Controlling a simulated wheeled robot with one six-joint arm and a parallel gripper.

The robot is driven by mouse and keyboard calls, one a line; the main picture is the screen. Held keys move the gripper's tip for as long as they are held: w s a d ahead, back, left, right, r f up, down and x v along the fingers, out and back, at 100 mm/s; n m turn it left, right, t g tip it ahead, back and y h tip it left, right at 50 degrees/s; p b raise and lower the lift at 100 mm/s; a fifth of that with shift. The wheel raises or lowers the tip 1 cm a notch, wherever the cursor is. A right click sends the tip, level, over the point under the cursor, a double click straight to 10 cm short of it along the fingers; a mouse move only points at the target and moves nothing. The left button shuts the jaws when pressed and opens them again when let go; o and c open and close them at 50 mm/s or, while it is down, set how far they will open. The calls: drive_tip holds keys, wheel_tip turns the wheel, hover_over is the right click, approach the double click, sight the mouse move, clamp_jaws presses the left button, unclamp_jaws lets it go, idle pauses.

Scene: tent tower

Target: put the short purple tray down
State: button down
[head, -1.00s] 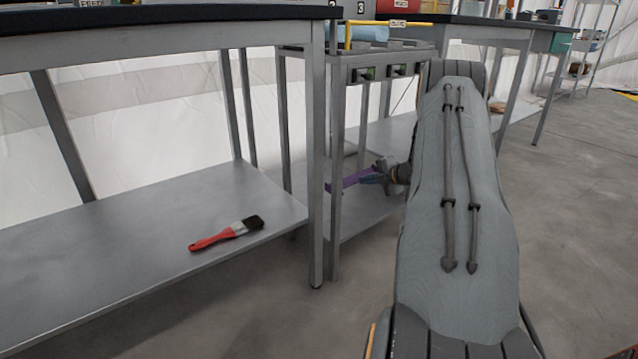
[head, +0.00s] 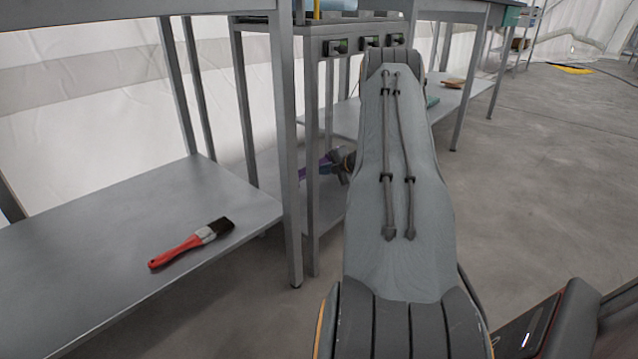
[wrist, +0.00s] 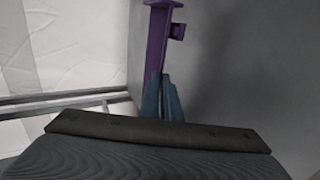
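The short purple tray (head: 312,170) shows in the head view just above the lower shelf (head: 330,208) of the narrow metal stand, partly hidden behind a front leg. In the wrist view the tray (wrist: 157,45) runs up from between my fingertips as a narrow purple piece. My gripper (wrist: 161,98) is shut on its near end; it also shows in the head view (head: 334,166) at the stand. I cannot tell whether the tray touches the shelf.
A red-handled brush (head: 192,242) lies on the low shelf (head: 95,265) of the left table. Stand and table legs are close around my arm. The stand's upper part carries dark switch boxes (head: 371,42). Open floor (head: 540,190) lies to the right.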

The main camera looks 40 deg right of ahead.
wheel_tip(320, 180, down, 4)
drive_tip(key=shift+f+b, duration=0.1)
drive_tip(key=shift+b, duration=0.9)
drive_tip(key=c, duration=2)
unclamp_jaws()
drive_tip(key=p+v, duration=0.6)
drive_tip(key=v, duration=0.6)
